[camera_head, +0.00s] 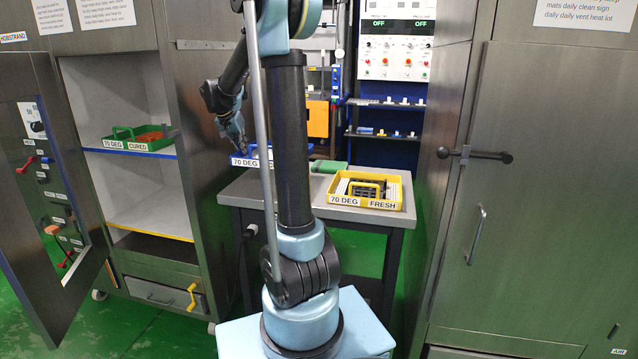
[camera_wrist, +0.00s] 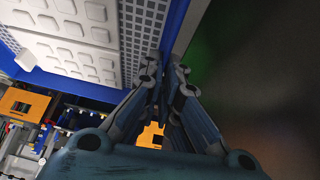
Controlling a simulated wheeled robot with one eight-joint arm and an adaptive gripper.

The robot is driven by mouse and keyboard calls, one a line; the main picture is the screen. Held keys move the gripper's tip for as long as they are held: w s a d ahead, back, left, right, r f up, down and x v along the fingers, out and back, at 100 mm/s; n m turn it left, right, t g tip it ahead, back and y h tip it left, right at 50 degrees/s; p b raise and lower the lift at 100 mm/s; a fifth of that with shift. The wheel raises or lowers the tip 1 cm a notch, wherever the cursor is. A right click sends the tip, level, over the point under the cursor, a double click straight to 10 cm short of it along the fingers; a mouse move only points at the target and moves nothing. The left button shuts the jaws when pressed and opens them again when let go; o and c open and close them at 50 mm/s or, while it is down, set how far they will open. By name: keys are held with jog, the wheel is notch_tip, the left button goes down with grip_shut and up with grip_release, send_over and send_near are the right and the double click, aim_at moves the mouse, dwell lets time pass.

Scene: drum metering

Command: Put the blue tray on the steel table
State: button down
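The blue tray (camera_head: 244,161), labelled 70 DEG, is at the back left corner of the steel table (camera_head: 248,187) in the head view, partly hidden behind my arm. I cannot tell whether its base touches the tabletop. My gripper (camera_head: 238,146) is at the tray's left side, fingers pointing down. In the wrist view, my gripper's fingertips (camera_wrist: 168,70) are close together on the blue wall of the tray (camera_wrist: 172,25). Pale padded pieces show inside the tray there.
A yellow tray (camera_head: 403,190) labelled 70 DEG FRESH stands on the table's right. A green item (camera_head: 327,167) lies at the back. The open cabinet at left holds a green tray (camera_head: 140,146) on its shelf. The front left tabletop is clear.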

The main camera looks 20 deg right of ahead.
aim_at(243, 156)
jog(key=shift+d, duration=0.15)
jog(key=shift+w+f, duration=0.1)
notch_tip(243, 156, down, 5)
jog(key=shift+r, duration=0.2)
jog(key=shift+f, duration=2.65)
jog(key=shift+a, duration=0.2)
jog(key=c, duration=1.8)
grip_release()
